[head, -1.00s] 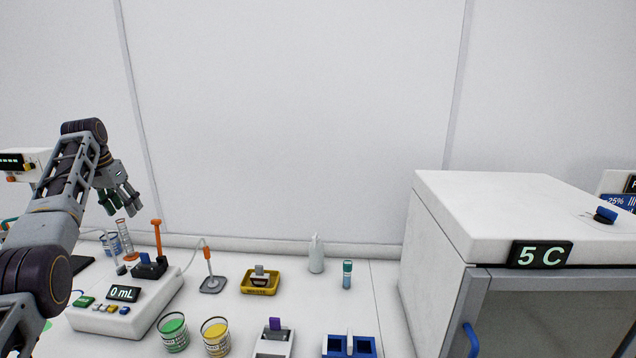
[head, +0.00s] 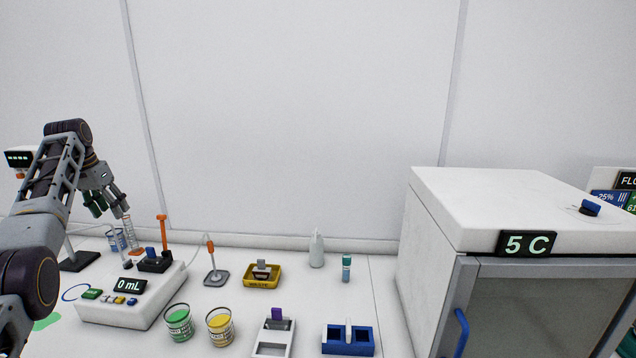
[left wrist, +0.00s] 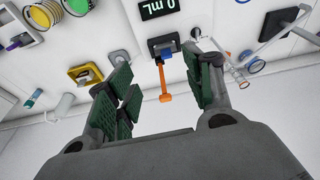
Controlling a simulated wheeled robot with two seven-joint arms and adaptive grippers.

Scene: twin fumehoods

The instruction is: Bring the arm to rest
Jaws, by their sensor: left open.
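My left arm comes in from the left in the head view, raised and bent, with the left gripper (head: 108,205) pointing down above the back left of the bench. The gripper is open and empty. In the left wrist view its green-padded fingers (left wrist: 160,95) stand apart, with the orange lever of the white pump unit showing between and below them. The pump unit (head: 110,311) reads "0 mL" and stands on the bench under and right of the gripper. The gripper looks apart from everything. My right gripper is not in view.
Green (head: 178,322) and yellow (head: 220,327) beakers stand front left. A yellow tray (head: 262,281), a white bottle (head: 316,250), a teal-capped vial (head: 346,267) and a blue rack (head: 347,340) stand mid-bench. The cabinet marked "5 C" (head: 430,215) fills the right.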

